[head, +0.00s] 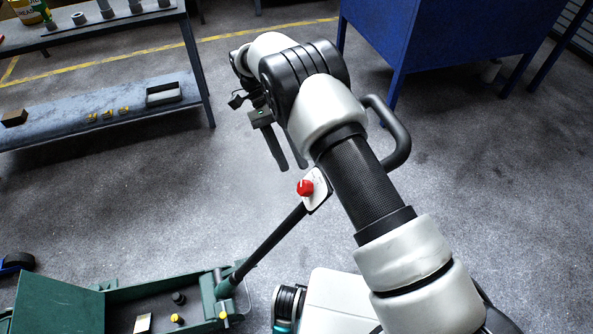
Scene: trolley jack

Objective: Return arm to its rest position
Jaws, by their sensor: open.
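My arm reaches up from the bottom right of the head view and bends over near the middle. My gripper (291,164) hangs from its far end with two dark fingers apart, nothing visible between them. Below and to the right of the fingers is the jack's red knob (305,188) on a white plate. The trolley jack's black handle bar (267,244) slopes from the plate down to the green jack body (218,290) at bottom left. A black looped grip (401,142) shows to the right of my arm. My arm hides part of it.
A grey workbench (120,28) with a lower shelf (60,125) stands at upper left, carrying small parts and boxes. A blue cabinet (440,38) on legs stands at upper right. Grey floor between them is open, crossed by a yellow line (130,58).

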